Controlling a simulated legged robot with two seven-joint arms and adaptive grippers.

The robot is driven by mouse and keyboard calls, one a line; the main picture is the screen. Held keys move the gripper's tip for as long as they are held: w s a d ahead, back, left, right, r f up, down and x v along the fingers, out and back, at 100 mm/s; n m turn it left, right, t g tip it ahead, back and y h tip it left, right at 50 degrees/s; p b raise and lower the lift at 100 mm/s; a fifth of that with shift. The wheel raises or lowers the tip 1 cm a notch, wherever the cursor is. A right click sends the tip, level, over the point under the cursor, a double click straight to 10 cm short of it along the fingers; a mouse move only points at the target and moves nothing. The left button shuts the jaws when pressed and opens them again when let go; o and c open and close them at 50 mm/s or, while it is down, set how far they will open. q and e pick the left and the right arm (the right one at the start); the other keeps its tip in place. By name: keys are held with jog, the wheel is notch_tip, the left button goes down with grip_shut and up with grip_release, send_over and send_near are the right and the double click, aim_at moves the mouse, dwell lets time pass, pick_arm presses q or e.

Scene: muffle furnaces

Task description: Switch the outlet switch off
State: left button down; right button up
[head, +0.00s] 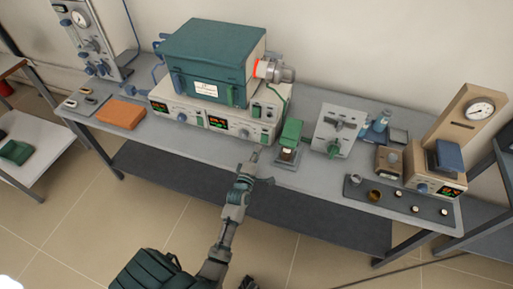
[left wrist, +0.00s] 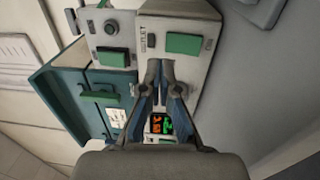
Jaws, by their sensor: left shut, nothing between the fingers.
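The furnace control unit (head: 215,122) is a pale box with lit displays under the teal furnace (head: 205,62). Its front also shows in the left wrist view (left wrist: 190,18), turned sideways. There a small dark switch (left wrist: 152,40) sits beside lettering that seems to read OUTLET, with a green block (left wrist: 183,43) to its right. My left gripper (head: 254,157) is shut and empty, in front of the unit's lower right part. In the left wrist view its fingertips (left wrist: 160,66) point at the panel, just below the dark switch. Contact and the switch's position cannot be told.
A green-topped device (head: 290,138) stands close right of my left gripper. An orange block (head: 120,114) lies left. The bench's front edge is clear left of the gripper.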

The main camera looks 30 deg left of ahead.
pick_arm(q)
jog(key=v, duration=0.4)
jog(key=shift+d+r+p, duration=0.1)
jog(key=shift+d+p, duration=0.2)
jog(key=shift+p, duration=0.1)
jog(key=v, duration=0.3)
jog(key=shift+s+a+r, duration=0.15)
jog(key=shift+s+r, duration=0.2)
pick_arm(e)
jog(key=x, duration=0.4)
jog(key=shift+s, duration=0.15)
